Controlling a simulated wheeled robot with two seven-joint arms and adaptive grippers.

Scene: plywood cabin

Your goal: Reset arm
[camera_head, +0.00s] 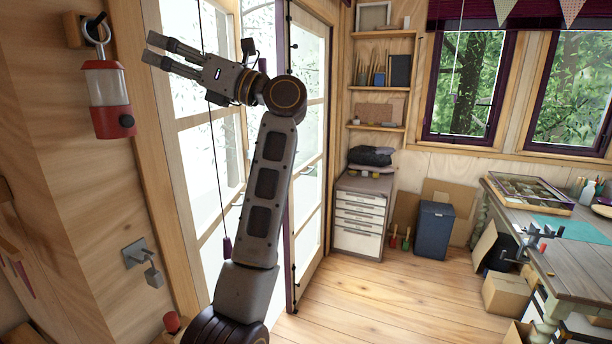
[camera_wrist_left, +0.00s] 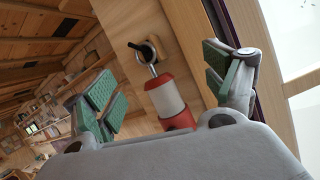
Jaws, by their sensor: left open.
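My left arm rises from the bottom of the head view. Its gripper (camera_head: 160,50) is raised, points left and is empty. In the left wrist view the two green-padded fingers (camera_wrist_left: 165,82) stand wide apart. A red and white lantern (camera_head: 107,92) hangs from a hook on the wooden wall, left of and slightly below the gripper in the head view. The lantern also shows between the fingers in the left wrist view (camera_wrist_left: 166,98), apart from them. My right gripper is in neither view.
A glazed door (camera_head: 308,150) stands behind my arm, with a hanging cord ending in a purple pull (camera_head: 226,247). A drawer cabinet (camera_head: 360,215), a dark bin (camera_head: 433,234) and a cluttered table (camera_head: 575,258) stand farther right. The wooden floor (camera_head: 385,290) between is clear.

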